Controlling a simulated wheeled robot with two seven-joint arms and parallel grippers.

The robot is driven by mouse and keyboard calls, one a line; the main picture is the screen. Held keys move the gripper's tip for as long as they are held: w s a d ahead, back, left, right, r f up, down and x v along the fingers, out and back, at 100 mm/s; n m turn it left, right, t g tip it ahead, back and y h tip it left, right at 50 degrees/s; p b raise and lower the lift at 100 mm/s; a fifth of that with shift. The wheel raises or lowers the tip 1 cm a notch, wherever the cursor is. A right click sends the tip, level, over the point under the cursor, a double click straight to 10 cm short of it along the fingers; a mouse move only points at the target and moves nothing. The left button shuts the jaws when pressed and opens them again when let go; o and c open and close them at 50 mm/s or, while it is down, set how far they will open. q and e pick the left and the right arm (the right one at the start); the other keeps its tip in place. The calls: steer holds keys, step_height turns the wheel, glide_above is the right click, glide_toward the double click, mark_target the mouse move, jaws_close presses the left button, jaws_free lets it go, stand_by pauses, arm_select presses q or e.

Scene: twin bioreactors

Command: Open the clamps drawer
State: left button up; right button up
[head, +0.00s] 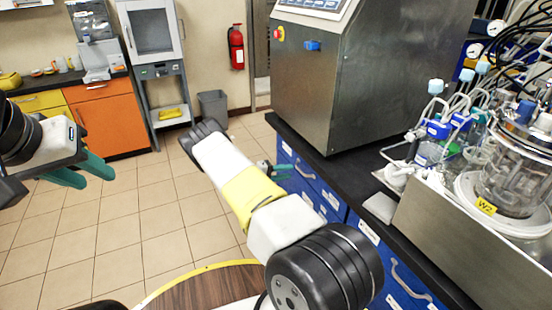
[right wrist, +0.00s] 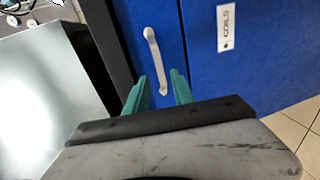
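Blue drawers (head: 330,200) with white labels and pale handles line the bench on the right in the head view. In the right wrist view a pale bar handle (right wrist: 155,62) stands on a narrow blue drawer front (right wrist: 172,20). My right gripper (right wrist: 160,92) is open, its teal fingers on either side of the handle's near end; contact cannot be told. In the head view my forearm mostly hides it, with some teal (head: 282,170) showing at the drawers. The clamps label cannot be made out. My left gripper (head: 82,172) is open and empty at the left.
A large steel cabinet-like machine (head: 365,75) and glass bioreactor vessel (head: 515,170) stand on the dark benchtop (head: 345,165). A neighbouring blue front bears a white label (right wrist: 226,28). The tiled floor (head: 130,225) to the left is clear. An orange cabinet (head: 108,120) stands behind.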

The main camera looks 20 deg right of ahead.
mark_target(299, 170)
steer(key=x, duration=0.5)
steer(key=shift+d, duration=0.15)
jaws_close()
steer(key=shift+f, duration=0.1)
stand_by(1.2)
